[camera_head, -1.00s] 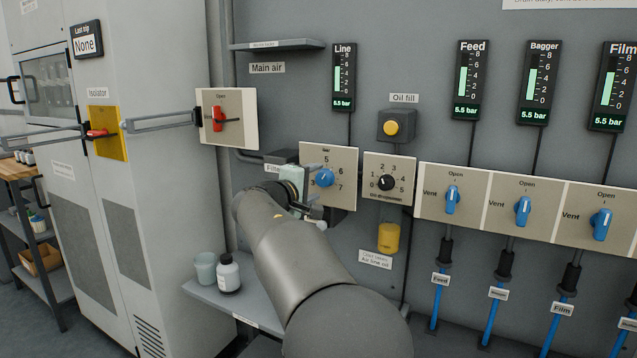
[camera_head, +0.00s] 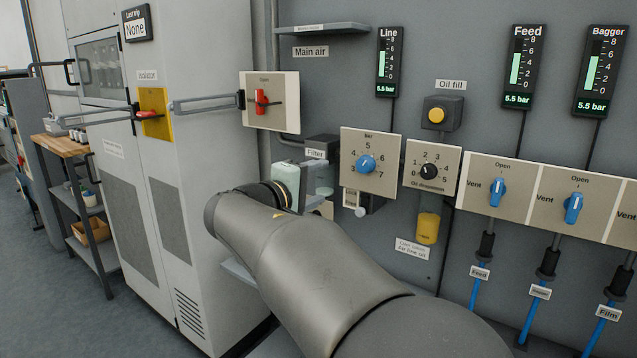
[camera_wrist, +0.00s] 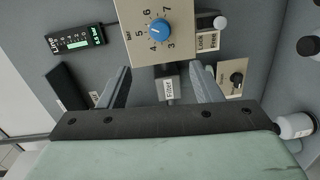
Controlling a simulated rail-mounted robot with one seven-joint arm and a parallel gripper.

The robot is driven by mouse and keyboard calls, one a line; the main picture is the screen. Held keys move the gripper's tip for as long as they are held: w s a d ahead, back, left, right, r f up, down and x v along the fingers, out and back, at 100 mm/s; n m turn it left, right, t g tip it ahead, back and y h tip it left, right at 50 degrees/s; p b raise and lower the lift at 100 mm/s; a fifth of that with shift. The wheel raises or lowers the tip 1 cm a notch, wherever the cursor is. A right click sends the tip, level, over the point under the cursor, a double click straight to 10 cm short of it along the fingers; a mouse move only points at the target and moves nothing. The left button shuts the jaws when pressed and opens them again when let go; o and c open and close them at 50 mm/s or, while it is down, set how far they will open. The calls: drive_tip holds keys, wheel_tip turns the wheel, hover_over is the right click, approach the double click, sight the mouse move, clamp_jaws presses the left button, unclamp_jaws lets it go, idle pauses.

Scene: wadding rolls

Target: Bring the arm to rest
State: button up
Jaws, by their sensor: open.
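My arm reaches in from the bottom right of the head view. My gripper (camera_head: 320,180) is just left of the regulator panel and partly hidden by my wrist. In the wrist view my gripper (camera_wrist: 163,80) shows two spread fingers with nothing held between them. The blue regulator knob (camera_head: 366,163) sits on its beige panel (camera_head: 388,190), apart from the fingers. In the wrist view the blue knob (camera_wrist: 160,31) lies beyond the fingertips.
The wall carries a red main air handle (camera_head: 261,102), an oil fill button (camera_head: 436,115), a black oil dial (camera_head: 429,171) and blue vent valves (camera_head: 497,192). A grey cabinet (camera_head: 205,190) stands left of the arm. The floor (camera_head: 60,310) at the far left is clear.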

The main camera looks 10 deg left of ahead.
drive_tip(key=s+d+f+m+g+p, duration=0.1)
drive_tip(key=s+d+m+g+p, duration=0.15)
drive_tip(key=s+d+p, duration=0.4)
drive_tip(key=s+d+f+m+g+y+p, duration=0.1)
drive_tip(key=d+g+p, duration=0.25)
drive_tip(key=d, duration=0.65)
drive_tip(key=s+d+f+m+g+p, duration=0.1)
drive_tip(key=s+d+m+g+p, duration=0.2)
drive_tip(key=d, duration=0.5)
drive_tip(key=s+d+m+g+y+p, duration=0.1)
drive_tip(key=s+p, duration=0.4)
drive_tip(key=s, duration=0.6)
drive_tip(key=s+d+f+m+g+y+p, duration=0.1)
drive_tip(key=s+m+g+y+p, duration=0.3)
drive_tip(key=s, duration=0.7)
drive_tip(key=d+g+y+p, duration=0.1)
drive_tip(key=p, duration=0.1)
drive_tip(key=shift+f+y+p, duration=0.3)
drive_tip(key=shift+y, duration=0.1)
